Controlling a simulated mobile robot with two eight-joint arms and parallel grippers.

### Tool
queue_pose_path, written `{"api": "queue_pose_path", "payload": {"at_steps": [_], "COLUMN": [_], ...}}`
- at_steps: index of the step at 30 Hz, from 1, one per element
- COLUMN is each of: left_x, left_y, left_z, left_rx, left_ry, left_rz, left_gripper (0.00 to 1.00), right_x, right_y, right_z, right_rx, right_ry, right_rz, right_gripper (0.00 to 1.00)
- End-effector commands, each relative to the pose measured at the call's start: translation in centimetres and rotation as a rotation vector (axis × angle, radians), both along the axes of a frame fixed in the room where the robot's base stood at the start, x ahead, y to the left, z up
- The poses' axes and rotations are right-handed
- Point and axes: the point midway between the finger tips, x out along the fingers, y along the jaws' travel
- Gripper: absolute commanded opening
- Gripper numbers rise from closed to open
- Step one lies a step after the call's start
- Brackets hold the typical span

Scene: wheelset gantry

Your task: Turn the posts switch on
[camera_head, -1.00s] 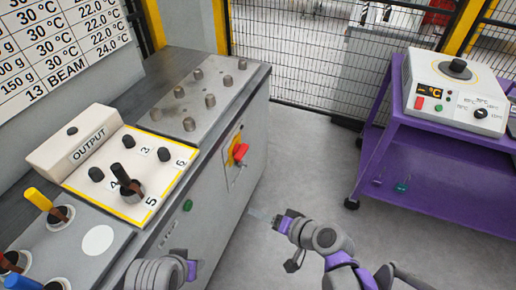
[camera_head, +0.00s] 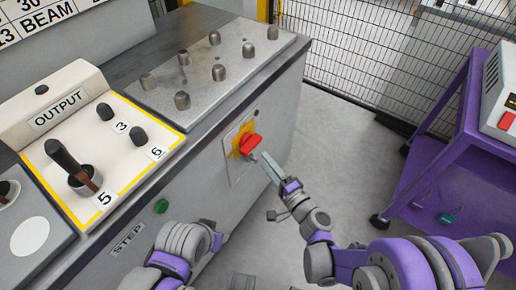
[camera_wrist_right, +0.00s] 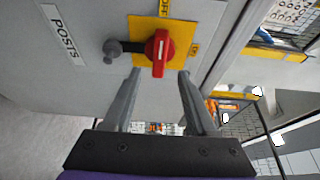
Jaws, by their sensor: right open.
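The posts switch (camera_head: 251,144) is a red rotary handle on a yellow plate on the side of the grey cabinet. In the right wrist view its red handle (camera_wrist_right: 159,53) stands upright in the picture, lined up with the OFF label (camera_wrist_right: 165,8). A POSTS label (camera_wrist_right: 65,33) is beside it. My right gripper (camera_head: 267,160) is close to the handle. In the right wrist view its open fingers (camera_wrist_right: 159,73) point at the handle, one on each side, with nothing held. My left arm shows at the bottom of the head view; its fingers are hidden.
A grey metal peg (camera_wrist_right: 112,48) sticks out beside the red handle. A green button (camera_head: 161,206) and a STEP label (camera_head: 127,239) are lower on the cabinet. The OUTPUT panel (camera_head: 60,117) is on top. A purple cart (camera_head: 440,160) stands at right, with clear floor between.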

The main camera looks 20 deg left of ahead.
Motion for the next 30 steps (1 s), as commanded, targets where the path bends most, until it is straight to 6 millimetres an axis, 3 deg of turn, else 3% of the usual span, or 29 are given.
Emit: {"api": "queue_pose_path", "payload": {"at_steps": [9,22,23,30], "left_x": [0.1,0.1,0.1,0.1], "left_y": [0.0,0.0,0.0,0.0], "left_z": [-0.6,-0.7,-0.7,-0.7], "left_rx": [0.0,0.0,0.0,0.0], "left_ry": [0.002,0.002,0.002,0.002], "left_rz": [0.0,0.0,0.0,0.0], "left_gripper": [0.5,0.5,0.5,0.5], "right_x": [3.7,4.5,4.5,4.5], "right_y": [4.0,4.9,4.9,4.9], "right_z": [-0.1,0.0,0.0,0.0], "right_rx": [0.0,-0.001,-0.001,-0.001], "right_ry": [0.001,0.0,0.0,0.0], "right_rz": [0.001,0.001,0.0,0.0], "right_gripper": [0.57,0.57,0.56,0.12]}}
